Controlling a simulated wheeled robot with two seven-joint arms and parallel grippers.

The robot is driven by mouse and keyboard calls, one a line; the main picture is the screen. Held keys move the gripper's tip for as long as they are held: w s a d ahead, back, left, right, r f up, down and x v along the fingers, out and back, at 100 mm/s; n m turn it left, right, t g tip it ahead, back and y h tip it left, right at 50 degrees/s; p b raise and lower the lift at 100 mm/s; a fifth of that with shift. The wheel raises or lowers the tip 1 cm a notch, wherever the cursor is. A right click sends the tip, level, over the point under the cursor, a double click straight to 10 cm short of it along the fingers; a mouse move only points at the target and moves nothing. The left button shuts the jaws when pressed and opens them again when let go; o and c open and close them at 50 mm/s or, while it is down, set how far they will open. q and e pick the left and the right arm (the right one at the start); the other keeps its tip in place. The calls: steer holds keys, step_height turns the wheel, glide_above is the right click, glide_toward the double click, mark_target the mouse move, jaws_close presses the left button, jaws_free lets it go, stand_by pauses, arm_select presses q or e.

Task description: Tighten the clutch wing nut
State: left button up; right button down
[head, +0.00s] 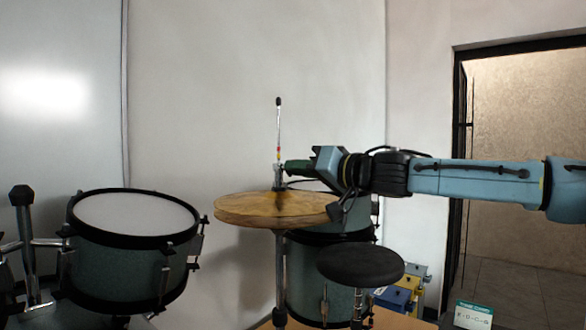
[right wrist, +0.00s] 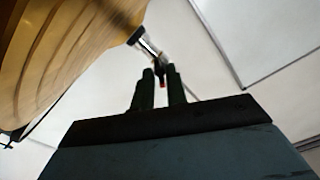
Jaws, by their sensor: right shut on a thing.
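The hi-hat cymbals (head: 262,208) sit on an upright stand in the middle of the head view, with a thin rod (head: 278,125) rising above them. The metal clutch (head: 278,180) is on the rod just above the cymbals; it also shows in the right wrist view (right wrist: 147,44). My right gripper (head: 284,167) reaches in level from the right at clutch height. In the right wrist view its two dark fingers (right wrist: 160,75) are closed around the clutch's small wing nut, which is mostly hidden between them. My left gripper is not in view.
A teal drum (head: 135,218) with a white head stands at left. Another teal drum (head: 310,260) is behind the stand, and a round black stool seat (head: 360,265) is below my right arm. Small coloured boxes (head: 400,295) lie at lower right. A doorway opens at right.

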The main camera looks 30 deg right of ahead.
steer(key=shift+m, duration=1.2)
steer(key=m, duration=0.4)
steer(key=shift+m+b, duration=0.4)
steer(key=m+b, duration=0.1)
steer(key=m, duration=0.2)
steer(key=shift+f, duration=0.1)
steer(key=c, duration=1.7)
jaws_free()
steer(key=shift+m, duration=0.4)
steer(key=shift+c, duration=0.2)
steer(key=o, duration=0.3)
